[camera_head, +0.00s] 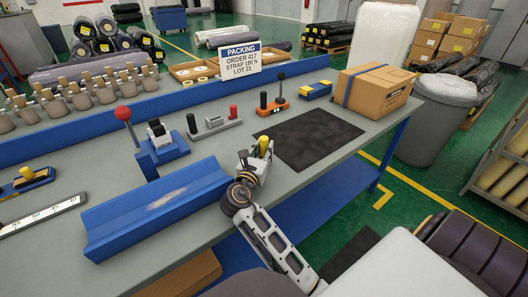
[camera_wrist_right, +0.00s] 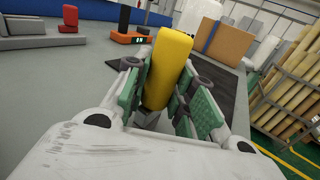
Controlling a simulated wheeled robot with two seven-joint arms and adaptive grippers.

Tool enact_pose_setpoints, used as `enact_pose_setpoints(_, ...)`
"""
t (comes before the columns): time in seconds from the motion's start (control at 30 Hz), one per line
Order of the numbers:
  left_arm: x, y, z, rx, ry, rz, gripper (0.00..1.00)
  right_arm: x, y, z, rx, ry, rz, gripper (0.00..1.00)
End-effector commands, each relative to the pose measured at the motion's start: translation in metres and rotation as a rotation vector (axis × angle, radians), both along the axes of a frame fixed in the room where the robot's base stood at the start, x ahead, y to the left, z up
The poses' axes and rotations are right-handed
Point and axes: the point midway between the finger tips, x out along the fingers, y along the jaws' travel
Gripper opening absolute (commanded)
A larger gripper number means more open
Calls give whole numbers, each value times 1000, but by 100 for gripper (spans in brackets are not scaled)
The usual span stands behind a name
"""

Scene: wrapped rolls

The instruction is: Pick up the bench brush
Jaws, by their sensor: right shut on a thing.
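My right gripper (camera_head: 262,155) is over the front edge of the grey workbench, left of the black mat. In the right wrist view my right gripper (camera_wrist_right: 168,95) has its green-padded fingers closed on both sides of a yellow, rounded, upright thing (camera_wrist_right: 167,65). It looks like a handle, perhaps that of the bench brush. No bristles show, and its lower end is hidden between the fingers. The yellow top (camera_head: 264,145) also shows in the head view. I cannot tell whether it touches the bench. My left gripper is not in view.
A blue V-shaped trough (camera_head: 155,212) lies left of my gripper. Behind stand a grey fixture with black and red knobs (camera_head: 214,125) and an orange-based lever device (camera_head: 273,106). A black mat (camera_head: 309,138) and a cardboard box (camera_head: 374,88) are to the right.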

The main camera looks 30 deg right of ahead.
Motion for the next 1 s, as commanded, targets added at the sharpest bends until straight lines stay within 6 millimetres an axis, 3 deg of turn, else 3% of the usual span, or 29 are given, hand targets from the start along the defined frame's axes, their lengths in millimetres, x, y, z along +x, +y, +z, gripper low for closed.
enact_pose_setpoints(0.47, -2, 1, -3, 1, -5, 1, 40, 0, 0, 11, 1, -2, 0, 1)
enact_pose_setpoints(1.0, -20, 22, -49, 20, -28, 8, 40, 0, 0, 68, 1, -3, 0, 1)
